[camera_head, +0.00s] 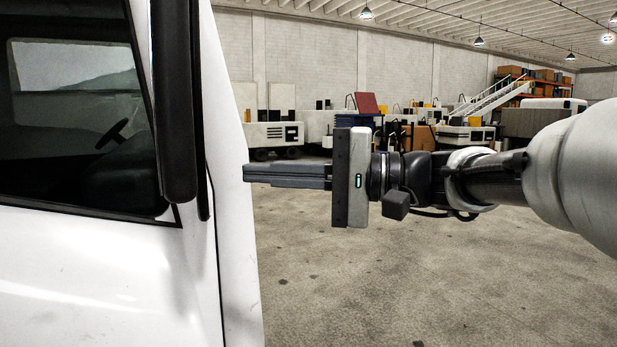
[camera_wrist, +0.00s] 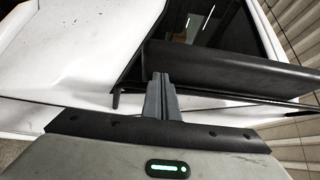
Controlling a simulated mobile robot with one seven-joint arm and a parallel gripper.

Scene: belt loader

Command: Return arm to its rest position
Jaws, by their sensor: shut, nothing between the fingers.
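My arm (camera_head: 487,178) reaches in from the right in the head view, roughly level. My gripper (camera_head: 246,173) points left, and its fingers lie together with nothing between them. In the head view its fingertips are at the edge of the white vehicle body (camera_head: 100,270); I cannot tell whether they touch it. In the wrist view the shut fingers (camera_wrist: 160,78) point at the white body and end in front of a black vertical bar (camera_wrist: 230,68) on it. The same black bar (camera_head: 176,100) stands beside the cab window in the head view.
The cab window (camera_head: 80,110) shows a steering wheel inside. Bare concrete floor (camera_head: 400,280) lies open below and behind my arm. Farther back stand white carts (camera_head: 274,133), a white staircase (camera_head: 492,98) and orange shelving (camera_head: 530,80).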

